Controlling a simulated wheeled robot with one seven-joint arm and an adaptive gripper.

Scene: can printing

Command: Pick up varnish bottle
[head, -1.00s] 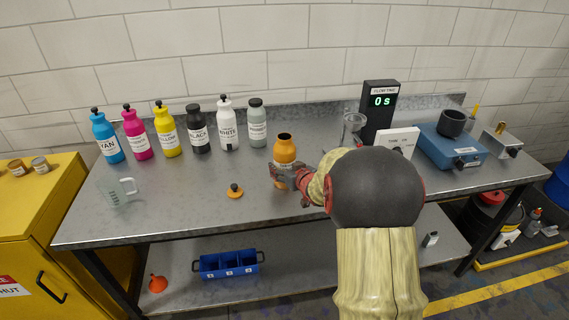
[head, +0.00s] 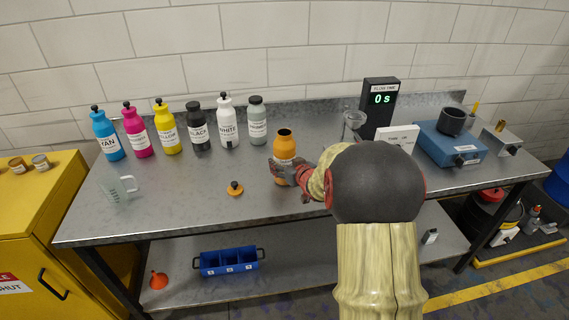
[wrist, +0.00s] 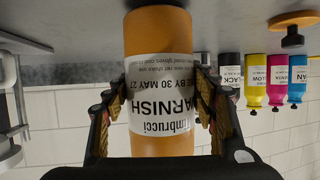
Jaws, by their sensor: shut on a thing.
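The varnish bottle (head: 284,146) is orange with an open, uncapped mouth and stands upright near the middle of the bench in the head view. My gripper (head: 285,172) is shut around its lower body from the front right. In the wrist view, which is upside down, the bottle (wrist: 160,148) fills the middle, with a white label reading "VARNISH". The gripper's two fingers (wrist: 162,95) press on either side of it at the label.
The steel bench (head: 180,205) has several ink bottles along its back left. A glass measuring jug (head: 118,188) stands at the far left. A black timer (head: 381,108) showing "0 s" and a blue device (head: 450,145) stand to the right. The front left is mostly clear.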

